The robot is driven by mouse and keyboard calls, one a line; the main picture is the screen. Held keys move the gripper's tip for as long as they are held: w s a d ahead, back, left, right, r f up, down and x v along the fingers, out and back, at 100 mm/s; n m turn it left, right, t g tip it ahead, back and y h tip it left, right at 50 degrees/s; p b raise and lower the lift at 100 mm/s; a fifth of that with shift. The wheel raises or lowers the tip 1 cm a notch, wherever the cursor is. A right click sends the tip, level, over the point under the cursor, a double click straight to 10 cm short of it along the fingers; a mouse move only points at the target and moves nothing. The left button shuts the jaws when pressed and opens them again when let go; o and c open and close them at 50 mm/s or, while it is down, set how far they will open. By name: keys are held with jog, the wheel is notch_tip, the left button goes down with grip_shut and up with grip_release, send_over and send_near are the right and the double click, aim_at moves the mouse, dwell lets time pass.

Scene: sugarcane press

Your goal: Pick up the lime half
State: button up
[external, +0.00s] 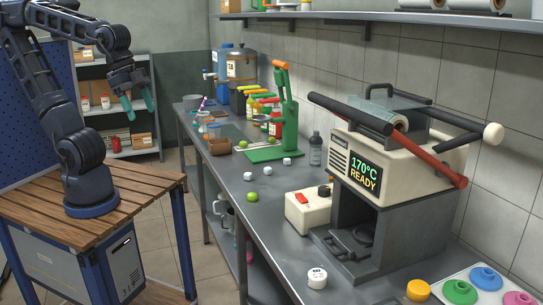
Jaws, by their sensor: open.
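My gripper (140,111) is open and empty, with its teal fingers pointing down. It is raised in the air at the upper left, well away from the counter. A small green lime-like piece (252,196) lies on the grey metal counter (262,222), near the front edge. Another small green piece (243,144) lies farther back, beside the green hand press (286,115). Both are too small to tell which is a half and which is whole.
Several small white pieces (268,170) lie on the counter. A sealing machine (400,150) with a red handle stands at the right, beside a white box (308,208). Bottles and a brown container (218,146) stand farther back. A shelf (380,17) runs above.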

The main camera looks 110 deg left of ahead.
jog(key=w+a+f+g, duration=0.1)
jog(key=w+a+f, duration=0.2)
jog(key=w+a, duration=0.45)
jog(key=g, duration=0.3)
send_over(252, 196)
jog(key=a, duration=0.1)
notch_tip(252, 196, down, 26)
jog(key=shift+n, duration=0.3)
jog(key=shift+s+a+f, duration=0.1)
jog(key=shift+s+f, duration=0.05)
jog(key=shift+f, duration=2.35)
jog(key=shift+s+a+f, duration=0.1)
jog(key=shift+s+f, duration=0.05)
jog(key=shift+f, duration=2.3)
jog(key=c, duration=1.1)
